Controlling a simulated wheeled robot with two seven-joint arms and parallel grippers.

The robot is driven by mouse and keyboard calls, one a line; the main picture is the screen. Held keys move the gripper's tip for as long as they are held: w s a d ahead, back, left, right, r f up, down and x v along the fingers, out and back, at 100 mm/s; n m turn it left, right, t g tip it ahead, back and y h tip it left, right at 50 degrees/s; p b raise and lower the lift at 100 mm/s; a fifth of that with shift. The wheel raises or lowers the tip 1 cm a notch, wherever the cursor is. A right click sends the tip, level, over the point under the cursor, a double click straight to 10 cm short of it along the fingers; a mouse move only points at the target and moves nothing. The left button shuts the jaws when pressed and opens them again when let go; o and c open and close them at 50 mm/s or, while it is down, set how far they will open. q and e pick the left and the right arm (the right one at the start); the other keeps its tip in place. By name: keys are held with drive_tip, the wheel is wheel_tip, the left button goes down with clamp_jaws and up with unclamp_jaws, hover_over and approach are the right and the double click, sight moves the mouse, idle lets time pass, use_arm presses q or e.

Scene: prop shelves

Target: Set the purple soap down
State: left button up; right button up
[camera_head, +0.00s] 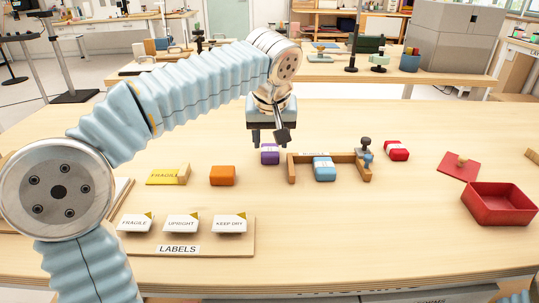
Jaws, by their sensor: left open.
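The purple soap (270,155) is a small purple block with a pale label band. It stands on the table (330,230), just left of a wooden frame. My left gripper (270,138) is directly above it, pointing down, with its fingers apart. The fingertips are close to the soap's top, and they hide part of it. I cannot tell whether they touch it. My right gripper does not show.
The wooden frame (292,170) has a blue wrapped block (324,169) in its opening. An orange block (223,175) and a yellow FRAGILE piece (168,176) lie left. A red wrapped block (397,151) and a red box (503,219) are right. The LABELS board (240,245) lies in front.

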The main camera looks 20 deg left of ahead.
sight(270, 149)
use_arm(q)
drive_tip(key=x, duration=0.4)
drive_tip(key=shift+w+a+r, duration=0.1)
drive_tip(key=shift+a, duration=0.05)
drive_tip(key=shift+r, duration=0.1)
drive_tip(key=c, duration=0.8)
